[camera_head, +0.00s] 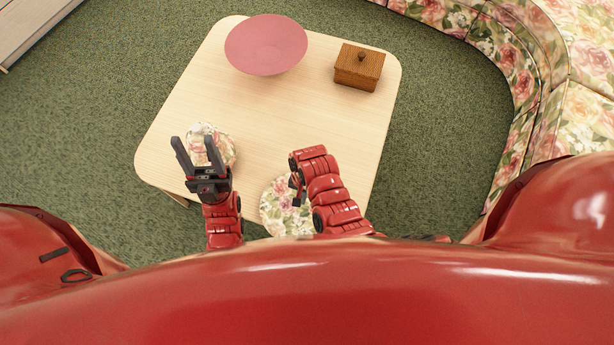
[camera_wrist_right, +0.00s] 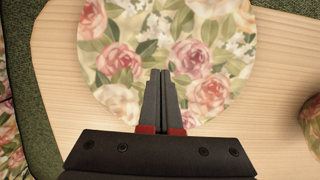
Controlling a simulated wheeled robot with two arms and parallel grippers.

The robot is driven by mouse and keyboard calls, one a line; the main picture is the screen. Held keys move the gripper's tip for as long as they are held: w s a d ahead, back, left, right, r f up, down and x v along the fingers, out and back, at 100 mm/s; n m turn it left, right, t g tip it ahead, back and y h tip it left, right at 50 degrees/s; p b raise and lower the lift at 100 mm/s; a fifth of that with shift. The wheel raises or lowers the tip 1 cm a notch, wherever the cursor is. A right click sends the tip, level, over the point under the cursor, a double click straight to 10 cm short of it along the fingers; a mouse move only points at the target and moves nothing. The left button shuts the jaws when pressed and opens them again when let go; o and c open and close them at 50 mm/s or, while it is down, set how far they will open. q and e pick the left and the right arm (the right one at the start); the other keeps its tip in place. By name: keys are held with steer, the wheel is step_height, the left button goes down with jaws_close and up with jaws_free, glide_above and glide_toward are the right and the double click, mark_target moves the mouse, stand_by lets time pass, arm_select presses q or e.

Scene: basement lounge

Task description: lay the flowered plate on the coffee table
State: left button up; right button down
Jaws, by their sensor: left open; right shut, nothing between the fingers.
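The flowered plate (camera_head: 279,210) lies flat at the near edge of the coffee table (camera_head: 255,120), partly hidden by my right arm. My left gripper (camera_head: 194,140) is open and empty, pointing up the picture, over or beside a second, smaller flowered round piece (camera_head: 222,146).
The table middle is clear. A flowered sofa (camera_head: 520,80) curves along the right. Green carpet (camera_head: 100,120) surrounds the table.

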steer(key=s, duration=0.1)
steer(key=s+a, duration=0.1)
steer(key=shift+s, duration=0.4)
steer(key=shift+w+f+p, duration=0.1)
steer(key=shift+f+p, duration=0.15)
steer(key=shift+p, duration=0.05)
steer(key=shift+w+f+b, duration=0.1)
steer(key=shift+f+b, duration=0.2)
steer(key=shift+f, duration=0.2)
steer(key=shift+f, duration=0.1)
